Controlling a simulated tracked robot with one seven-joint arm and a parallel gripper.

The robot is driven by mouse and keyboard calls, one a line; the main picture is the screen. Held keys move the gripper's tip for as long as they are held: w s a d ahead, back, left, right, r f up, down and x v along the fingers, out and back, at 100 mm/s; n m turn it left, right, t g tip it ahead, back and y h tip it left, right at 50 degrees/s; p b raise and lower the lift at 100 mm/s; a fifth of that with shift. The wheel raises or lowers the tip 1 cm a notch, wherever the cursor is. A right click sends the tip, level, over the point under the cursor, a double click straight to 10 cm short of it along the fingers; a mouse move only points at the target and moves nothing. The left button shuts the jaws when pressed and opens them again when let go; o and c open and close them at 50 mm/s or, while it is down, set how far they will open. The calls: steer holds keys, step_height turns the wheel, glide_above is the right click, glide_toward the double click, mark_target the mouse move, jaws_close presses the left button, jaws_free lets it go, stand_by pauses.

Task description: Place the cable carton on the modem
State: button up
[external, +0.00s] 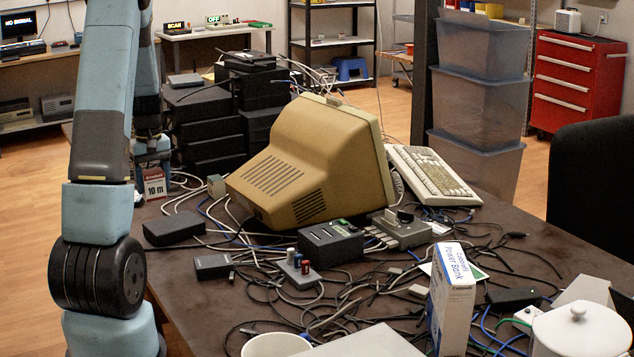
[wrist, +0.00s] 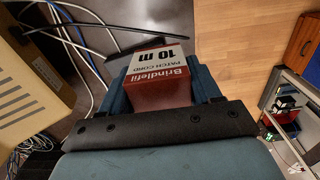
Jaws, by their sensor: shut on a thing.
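The cable carton (external: 154,188), a small red and white box marked "10 m", is in my gripper (external: 152,152) at the left side of the table. In the wrist view the carton (wrist: 160,84) sits between the two blue fingers, with its printed label showing. The fingers are shut on its sides. I cannot tell whether its underside touches the table. No device is clearly labelled as the modem. A flat black box (external: 174,230) lies just in front of the carton and may be it; a black unit with slots (external: 330,243) stands farther right.
A beige monitor (external: 300,165) lies tipped at mid-table, right of the carton. Stacked black boxes (external: 213,115) stand behind it. Loose cables cover much of the table (external: 190,300). A small black box (external: 213,266) and a battery holder (external: 298,268) lie nearer the front.

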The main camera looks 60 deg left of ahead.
steer(key=w+a+f, duration=0.3)
steer(key=a+f, duration=0.1)
steer(key=w+a+f, duration=0.2)
steer(key=shift+w+a+f, duration=0.3)
steer(key=shift+a+f, duration=0.1)
steer(key=shift+w+a+f, duration=0.4)
steer(key=shift+a+f, duration=0.1)
steer(key=shift+f, duration=1.75)
steer(key=shift+f, duration=0.1)
steer(key=o, duration=1.1)
steer(key=shift+o, duration=0.2)
step_height(320, 180, up, 12)
